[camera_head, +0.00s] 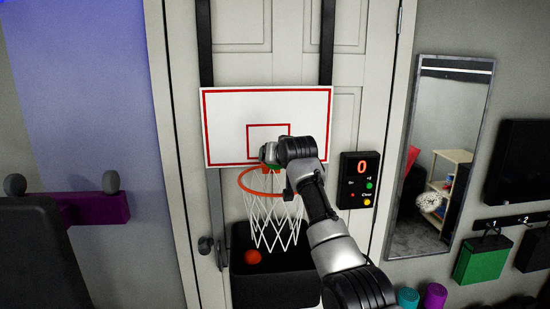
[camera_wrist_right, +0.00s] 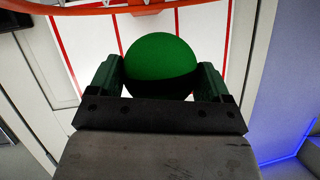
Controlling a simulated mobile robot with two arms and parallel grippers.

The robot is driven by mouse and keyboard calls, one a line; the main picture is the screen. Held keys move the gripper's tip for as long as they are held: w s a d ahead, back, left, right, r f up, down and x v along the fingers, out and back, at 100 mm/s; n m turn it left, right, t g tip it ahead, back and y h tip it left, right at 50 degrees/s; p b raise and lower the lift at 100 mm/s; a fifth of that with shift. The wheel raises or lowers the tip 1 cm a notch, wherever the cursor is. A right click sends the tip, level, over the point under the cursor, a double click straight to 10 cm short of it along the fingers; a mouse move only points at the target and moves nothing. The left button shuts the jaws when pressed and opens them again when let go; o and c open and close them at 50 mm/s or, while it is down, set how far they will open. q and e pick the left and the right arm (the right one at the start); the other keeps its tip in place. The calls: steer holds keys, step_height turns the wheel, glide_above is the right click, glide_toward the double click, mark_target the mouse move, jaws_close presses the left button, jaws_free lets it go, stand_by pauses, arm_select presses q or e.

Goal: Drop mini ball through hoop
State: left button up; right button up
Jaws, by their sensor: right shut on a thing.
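The mini hoop has a white backboard (camera_head: 225,120) with red lines, an orange rim (camera_head: 247,188) and a white net (camera_head: 275,220). It hangs on a door. My right gripper (camera_wrist_right: 160,78) is shut on a green ball (camera_wrist_right: 160,55), which sits between its two fingers in the right wrist view. In the head view my right arm reaches up to the rim, in front of the backboard, and hides most of the ball. In the wrist view the orange rim crosses the top edge, beyond the ball. My left gripper is not in view.
A black bin (camera_head: 240,290) below the net holds an orange ball (camera_head: 253,257). A scoreboard (camera_head: 360,180) right of the hoop shows 0. A mirror (camera_head: 440,150), a green bag (camera_head: 482,260) and rolled mats (camera_head: 434,296) are at right. A purple wall rack (camera_head: 95,208) is at left.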

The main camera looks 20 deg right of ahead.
steer(key=shift+w, duration=0.15)
stand_by(0.3)
steer(key=shift+w+f, duration=0.25)
steer(key=shift+w, duration=0.15)
steer(key=o, duration=0.8)
steer(key=shift+s, duration=0.1)
